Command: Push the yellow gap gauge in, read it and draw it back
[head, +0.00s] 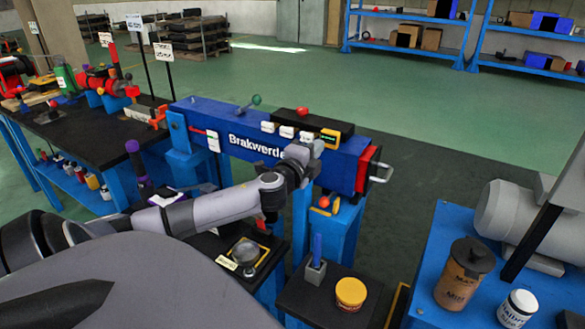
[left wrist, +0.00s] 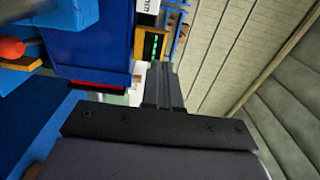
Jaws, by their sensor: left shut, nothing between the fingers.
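A blue beam (head: 230,143) lettered "Brakwerde…" stands across the middle of the head view. On its top, a black box has a small yellow-framed face with a green readout (head: 330,136). The readout also shows in the left wrist view (left wrist: 153,46), its figures too small to read. My left gripper (head: 317,147) is shut and empty, at the beam's front just below the readout. Its closed fingers (left wrist: 163,85) show in the left wrist view; touching cannot be told. A yellow piece with an orange knob (head: 324,202) sits lower right. I cannot tell which yellow part is the gauge. My right gripper is not in view.
A red end plate (head: 367,169) with a metal handle (head: 382,173) closes the beam's right end. White blocks (head: 286,131) and a red knob (head: 302,111) are on top. Below stands a low table with a yellow tub (head: 350,293).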

